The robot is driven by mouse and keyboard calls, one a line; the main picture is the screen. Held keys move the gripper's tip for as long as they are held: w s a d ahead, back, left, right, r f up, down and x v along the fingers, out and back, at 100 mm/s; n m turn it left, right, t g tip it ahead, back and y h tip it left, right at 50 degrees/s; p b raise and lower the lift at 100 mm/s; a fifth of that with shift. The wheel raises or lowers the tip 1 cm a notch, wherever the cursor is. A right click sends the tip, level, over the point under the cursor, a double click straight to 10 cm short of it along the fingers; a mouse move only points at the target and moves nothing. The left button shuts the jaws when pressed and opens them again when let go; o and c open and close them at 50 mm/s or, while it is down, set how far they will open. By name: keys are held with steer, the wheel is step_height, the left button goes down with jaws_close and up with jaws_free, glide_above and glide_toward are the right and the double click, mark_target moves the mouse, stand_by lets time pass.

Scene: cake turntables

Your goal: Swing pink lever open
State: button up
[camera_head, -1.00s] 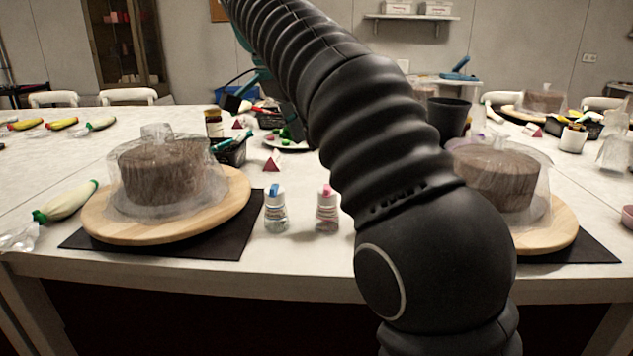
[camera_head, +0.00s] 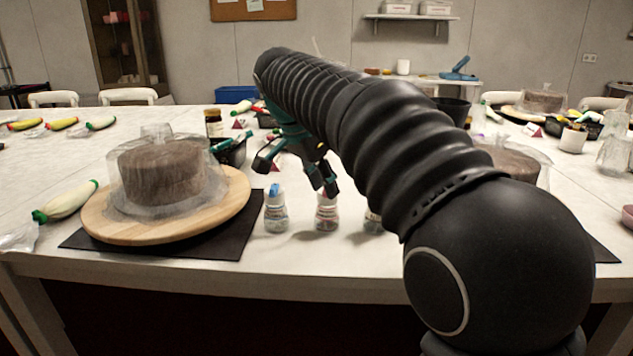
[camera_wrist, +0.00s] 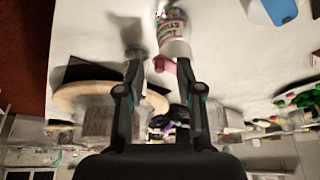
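The jar with the pink lever (camera_head: 326,215) stands on the white table in the head view, its top hidden behind one of my fingers. In the wrist view the pink lever (camera_wrist: 163,63) shows on the white lid of the labelled jar (camera_wrist: 172,32). My gripper (camera_head: 296,175) is open and empty, pointing down just above and left of this jar. In the wrist view the two fingers (camera_wrist: 158,70) are apart, with the pink lever between or just beyond their tips. I cannot tell whether a finger touches it.
A jar with a blue lever (camera_head: 275,212) stands just left. Another jar (camera_head: 373,220) stands right, partly hidden by my arm. A wrapped cake (camera_head: 160,170) sits on a wooden turntable (camera_head: 125,226) at left. A second cake (camera_head: 517,165) is at right, partly covered. The table front is clear.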

jaws_close()
steer(key=shift+a, duration=0.45)
steer(key=d+n+y, duration=0.1)
steer(key=n, duration=0.1)
steer(key=d+n+t+y, duration=0.1)
steer(key=d+n, duration=0.1)
steer(key=n, duration=0.1)
steer(key=d+n, duration=0.1)
steer(key=n, duration=0.1)
steer(key=shift+w+d+n+t+y, duration=0.2)
steer(key=shift+n+t+y, duration=0.1)
steer(key=shift+y, duration=0.1)
stand_by(0.9)
jaws_free()
